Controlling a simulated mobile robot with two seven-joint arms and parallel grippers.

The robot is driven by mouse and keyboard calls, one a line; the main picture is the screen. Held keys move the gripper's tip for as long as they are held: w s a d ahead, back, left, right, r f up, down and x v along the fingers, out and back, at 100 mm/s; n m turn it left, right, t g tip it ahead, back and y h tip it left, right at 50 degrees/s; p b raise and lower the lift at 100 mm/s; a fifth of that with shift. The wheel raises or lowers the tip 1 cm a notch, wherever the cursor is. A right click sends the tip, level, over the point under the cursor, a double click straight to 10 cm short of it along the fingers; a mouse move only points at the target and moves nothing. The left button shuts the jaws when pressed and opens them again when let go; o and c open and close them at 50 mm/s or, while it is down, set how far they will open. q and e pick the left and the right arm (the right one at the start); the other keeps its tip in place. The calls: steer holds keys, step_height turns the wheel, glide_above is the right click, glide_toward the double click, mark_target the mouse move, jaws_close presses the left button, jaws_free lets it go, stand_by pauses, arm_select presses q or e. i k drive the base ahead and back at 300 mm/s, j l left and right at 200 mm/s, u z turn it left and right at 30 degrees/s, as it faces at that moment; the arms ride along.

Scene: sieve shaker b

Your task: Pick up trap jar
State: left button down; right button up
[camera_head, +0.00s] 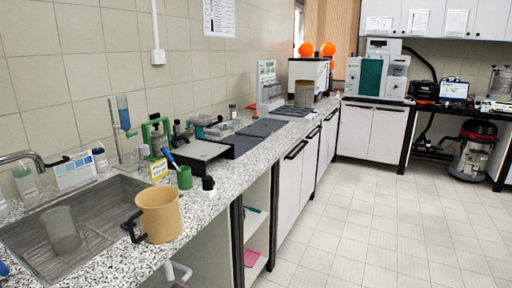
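No vessel in view is clearly marked as the trap jar, and I cannot tell which one it is. A grey, translucent, open-topped vessel (62,230) stands in the sink at the lower left. A tan jug (161,213) with a black handle stands on the speckled counter just right of the sink. A clear vessel (499,84) stands on the far right bench, too small to make out well.
The steel sink (100,232) has a tap (24,157) over it. A green cup (184,177), a small black-topped bottle (208,187) and a black-topped box (196,155) crowd the counter (215,211). A vacuum cleaner (474,150) stands far right. The tiled floor (375,220) is clear.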

mark_target(59, 225)
steer(key=u, duration=1.35)
